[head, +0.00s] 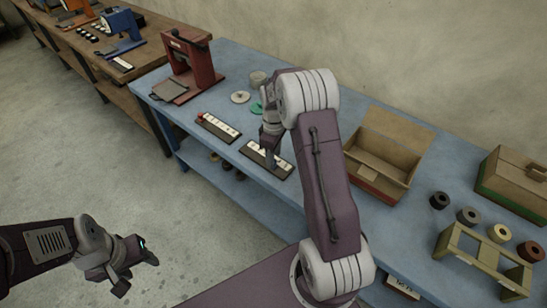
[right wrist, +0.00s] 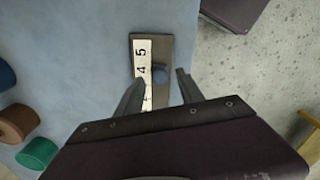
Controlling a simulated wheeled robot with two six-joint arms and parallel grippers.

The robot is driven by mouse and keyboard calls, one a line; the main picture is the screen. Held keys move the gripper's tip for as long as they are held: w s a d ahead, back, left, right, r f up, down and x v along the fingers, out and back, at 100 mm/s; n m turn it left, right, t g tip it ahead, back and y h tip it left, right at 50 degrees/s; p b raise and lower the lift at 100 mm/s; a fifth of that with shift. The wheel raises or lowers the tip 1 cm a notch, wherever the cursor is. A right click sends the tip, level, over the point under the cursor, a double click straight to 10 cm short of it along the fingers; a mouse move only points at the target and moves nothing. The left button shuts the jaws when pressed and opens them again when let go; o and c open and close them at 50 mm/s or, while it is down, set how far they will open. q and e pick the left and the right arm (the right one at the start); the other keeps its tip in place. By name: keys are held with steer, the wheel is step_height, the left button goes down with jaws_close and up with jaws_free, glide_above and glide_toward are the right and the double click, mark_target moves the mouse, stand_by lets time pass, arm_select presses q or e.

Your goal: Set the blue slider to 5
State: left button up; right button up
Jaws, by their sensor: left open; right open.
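The blue slider's knob (right wrist: 160,74) stands on a dark board (right wrist: 165,45) with a white number strip (right wrist: 142,62). In the right wrist view the knob is beside the 4, and the 5 is nearer the strip's far end. My right gripper (head: 271,157) is open over this board, which shows in the head view (head: 254,150). In the wrist view its fingertips lie either side of the knob; contact cannot be told. The knob is hidden in the head view. My left gripper (head: 138,273) is open and empty, away from the table over the floor.
A second slider board (head: 219,128) with a red knob lies to the left on the blue table (head: 225,62). A red press (head: 190,65) stands behind it. An open cardboard box (head: 385,152), several rolls and a wooden frame (head: 483,258) are on the right.

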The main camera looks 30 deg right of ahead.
steer(key=shift+f, duration=0.45)
steer(key=shift+a+f, duration=0.1)
steer(key=shift+f, duration=0.05)
jaws_close()
stand_by(1.0)
